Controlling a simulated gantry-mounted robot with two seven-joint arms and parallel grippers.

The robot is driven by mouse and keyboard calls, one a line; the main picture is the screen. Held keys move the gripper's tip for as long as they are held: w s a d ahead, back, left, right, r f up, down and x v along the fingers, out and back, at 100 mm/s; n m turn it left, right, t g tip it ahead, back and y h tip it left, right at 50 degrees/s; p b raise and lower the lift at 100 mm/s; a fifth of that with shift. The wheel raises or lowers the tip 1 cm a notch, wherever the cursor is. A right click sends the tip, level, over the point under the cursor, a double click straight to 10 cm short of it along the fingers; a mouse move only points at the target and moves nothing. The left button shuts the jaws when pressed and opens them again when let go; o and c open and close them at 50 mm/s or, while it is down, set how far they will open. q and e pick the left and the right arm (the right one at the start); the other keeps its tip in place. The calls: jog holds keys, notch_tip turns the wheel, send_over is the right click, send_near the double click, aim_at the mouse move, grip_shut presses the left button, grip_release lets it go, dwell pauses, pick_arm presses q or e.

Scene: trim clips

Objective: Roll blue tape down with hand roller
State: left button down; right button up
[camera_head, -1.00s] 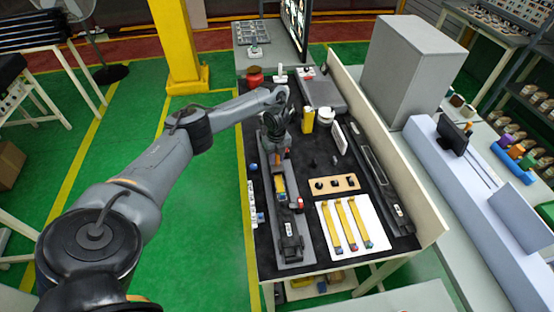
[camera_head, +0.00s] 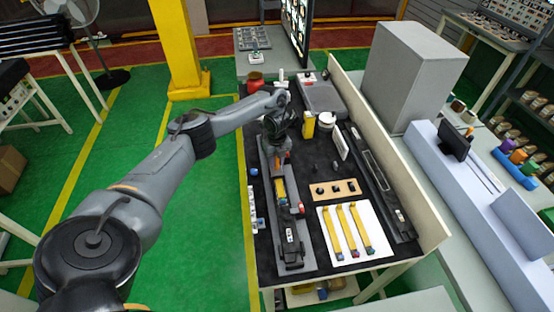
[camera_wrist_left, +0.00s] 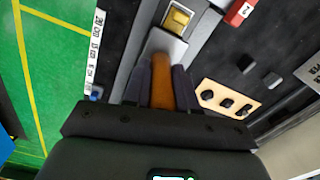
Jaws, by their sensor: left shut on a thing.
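My left gripper (camera_wrist_left: 162,85) is shut on the brown-orange handle of the hand roller (camera_wrist_left: 162,78), with a dark finger on each side. In the head view the left gripper (camera_head: 281,152) is over the upper part of a long dark grey fixture (camera_head: 290,228). The roller's grey front end lies toward a yellow piece (camera_wrist_left: 176,18) on the fixture; whether it touches is unclear. The yellow piece also shows in the head view (camera_head: 280,190). I cannot make out the blue tape on the fixture for sure. My right gripper is not in view.
A white sheet with several yellow strips (camera_head: 342,232) lies right of the fixture. A wooden block with black knobs (camera_head: 334,189) is behind it. A white labelled strip (camera_wrist_left: 97,50) runs along the table's left edge, with a small blue object (camera_wrist_left: 97,94) beside it.

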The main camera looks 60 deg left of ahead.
pick_arm(q)
jog(key=shift+r+p, duration=1.9)
jog(key=shift+r, duration=0.45)
jog(key=shift+r+p, duration=1.35)
jog(key=shift+r, duration=0.2)
